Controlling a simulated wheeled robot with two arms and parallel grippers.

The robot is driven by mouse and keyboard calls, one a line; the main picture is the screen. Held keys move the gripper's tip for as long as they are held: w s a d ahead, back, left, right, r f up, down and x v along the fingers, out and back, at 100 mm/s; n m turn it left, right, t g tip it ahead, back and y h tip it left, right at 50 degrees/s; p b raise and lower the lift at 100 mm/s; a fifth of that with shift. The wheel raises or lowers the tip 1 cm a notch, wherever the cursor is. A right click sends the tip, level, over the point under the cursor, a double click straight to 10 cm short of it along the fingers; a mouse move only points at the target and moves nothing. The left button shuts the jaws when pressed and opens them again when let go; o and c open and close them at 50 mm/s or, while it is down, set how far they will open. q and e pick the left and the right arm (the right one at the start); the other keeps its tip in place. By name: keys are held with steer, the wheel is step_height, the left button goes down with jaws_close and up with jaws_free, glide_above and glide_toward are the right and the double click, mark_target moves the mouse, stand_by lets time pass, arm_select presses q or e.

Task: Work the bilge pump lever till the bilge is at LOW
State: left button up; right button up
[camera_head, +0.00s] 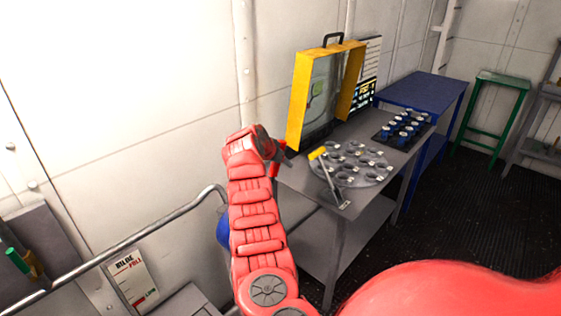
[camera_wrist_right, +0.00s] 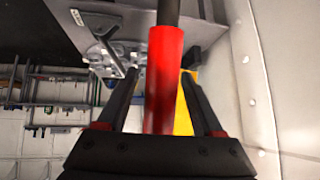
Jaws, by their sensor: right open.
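My right gripper (camera_head: 281,156) is at the end of the red arm, in front of the yellow case, seen small in the head view. In the right wrist view the gripper (camera_wrist_right: 159,76) is open, with a red grip (camera_wrist_right: 162,85) on a dark rod standing between its fingers, apparently the pump lever. Whether either finger touches the grip I cannot tell. The bilge gauge plate (camera_head: 133,279) is at the lower left, marked FULL in red at the top and LOW in green below; its reading is too small to tell. A blue part (camera_head: 223,231) shows behind my arm. My left gripper is out of view.
A grey table (camera_head: 303,184) carries the open yellow case (camera_head: 299,101), a round tray (camera_head: 372,180) of small cups, a yellow-tipped tool and a dark rack (camera_head: 385,138) of blue-and-white pieces. A metal rail (camera_head: 150,232) runs along the left wall.

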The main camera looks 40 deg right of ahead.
steer(key=b+v, duration=0.2)
steer(key=v, duration=1.5)
steer(key=shift+b, duration=0.4)
